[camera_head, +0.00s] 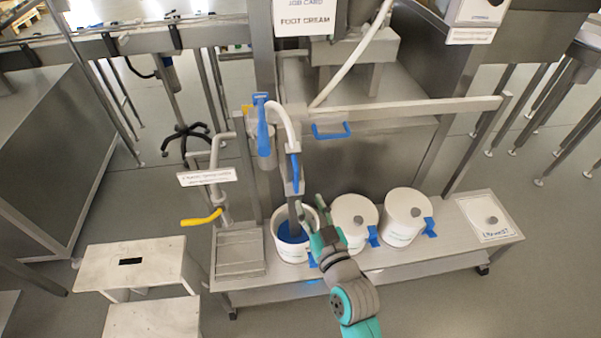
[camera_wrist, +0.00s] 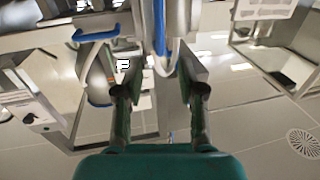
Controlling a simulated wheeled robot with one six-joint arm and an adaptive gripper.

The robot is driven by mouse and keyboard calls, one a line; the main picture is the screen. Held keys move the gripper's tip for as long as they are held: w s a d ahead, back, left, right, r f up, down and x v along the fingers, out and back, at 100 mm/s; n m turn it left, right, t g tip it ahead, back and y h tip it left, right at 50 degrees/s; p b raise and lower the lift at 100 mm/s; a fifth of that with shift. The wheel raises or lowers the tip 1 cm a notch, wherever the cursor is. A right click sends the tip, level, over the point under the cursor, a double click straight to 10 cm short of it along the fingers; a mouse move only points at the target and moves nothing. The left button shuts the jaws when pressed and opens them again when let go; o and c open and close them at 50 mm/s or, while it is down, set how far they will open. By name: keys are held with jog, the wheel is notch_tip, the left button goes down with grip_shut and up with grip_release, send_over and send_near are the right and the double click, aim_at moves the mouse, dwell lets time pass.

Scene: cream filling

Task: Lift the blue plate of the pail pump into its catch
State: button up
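The blue plate (camera_head: 290,232) shows inside the open white pail (camera_head: 294,252). A grey upright tube of the pail pump (camera_head: 293,213) runs down to it, with a blue part (camera_head: 295,175) above and a white hose (camera_head: 285,118) arching off. My gripper (camera_head: 312,210) is just right of the tube, above the pail's rim. In the wrist view my gripper (camera_wrist: 158,85) has its two fingers spread apart. A blue strip (camera_wrist: 160,45) and grey metal show beyond the gap between them. I see nothing held. Whether a finger touches the tube, and where the catch is, I cannot tell.
Two lidded white pails (camera_head: 354,222) (camera_head: 405,217) stand right of the open pail on the metal bench (camera_head: 380,262). A blue handle (camera_head: 331,131) is on the frame behind. A yellow-handled valve (camera_head: 202,218) is at left, above a white step stool (camera_head: 140,262).

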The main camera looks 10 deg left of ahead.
aim_at(297, 178)
jog(key=x, duration=1)
jog(key=shift+w+a, duration=0.1)
jog(key=shift+w, duration=0.1)
grip_shut()
